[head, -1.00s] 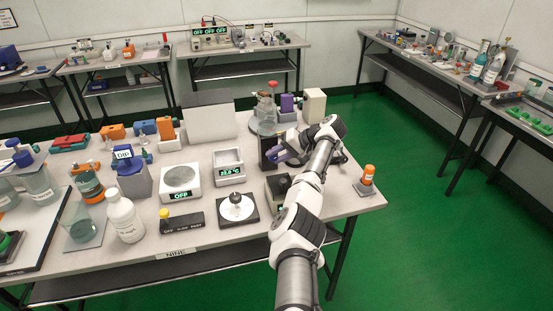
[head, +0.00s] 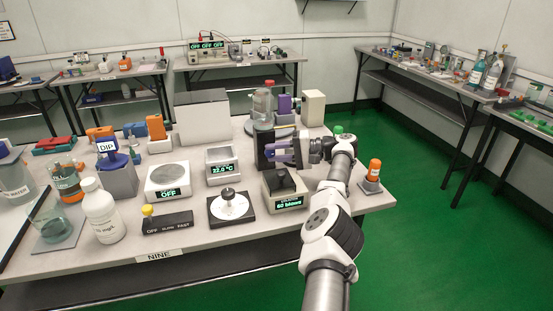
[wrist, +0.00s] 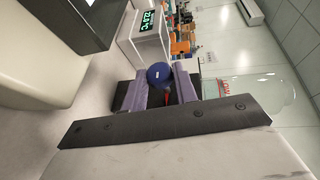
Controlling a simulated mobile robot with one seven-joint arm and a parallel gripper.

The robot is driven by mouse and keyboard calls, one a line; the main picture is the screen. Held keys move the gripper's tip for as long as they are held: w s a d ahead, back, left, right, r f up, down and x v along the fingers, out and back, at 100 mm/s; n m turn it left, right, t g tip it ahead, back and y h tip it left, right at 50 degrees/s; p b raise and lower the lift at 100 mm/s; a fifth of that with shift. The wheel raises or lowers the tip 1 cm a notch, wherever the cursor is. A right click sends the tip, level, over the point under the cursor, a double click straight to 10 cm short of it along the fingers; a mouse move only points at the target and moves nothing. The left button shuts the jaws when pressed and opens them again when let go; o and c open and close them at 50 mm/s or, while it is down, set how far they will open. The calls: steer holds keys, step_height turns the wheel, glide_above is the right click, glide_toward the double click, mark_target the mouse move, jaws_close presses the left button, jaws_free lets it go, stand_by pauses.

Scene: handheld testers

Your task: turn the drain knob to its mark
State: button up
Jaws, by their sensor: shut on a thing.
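My gripper (head: 271,151) has purple fingers and reaches in from the right, in front of a black stand (head: 261,139). In the wrist view my gripper (wrist: 160,93) has its fingers on both sides of a round dark blue knob (wrist: 159,73) with a small pale mark on its face, and is shut on it. A bit of red (wrist: 168,97) shows just by the knob.
A beige box with a display and black top (head: 286,188) sits just below my gripper. A white unit reading about 22 °C (head: 222,164) is to the left. An orange-capped bottle (head: 374,170) stands near the table's right edge. A beige block (head: 313,107) stands behind.

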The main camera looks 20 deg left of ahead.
stand_by(0.4)
steer(key=o, duration=1)
steer(key=shift+c, duration=0.2)
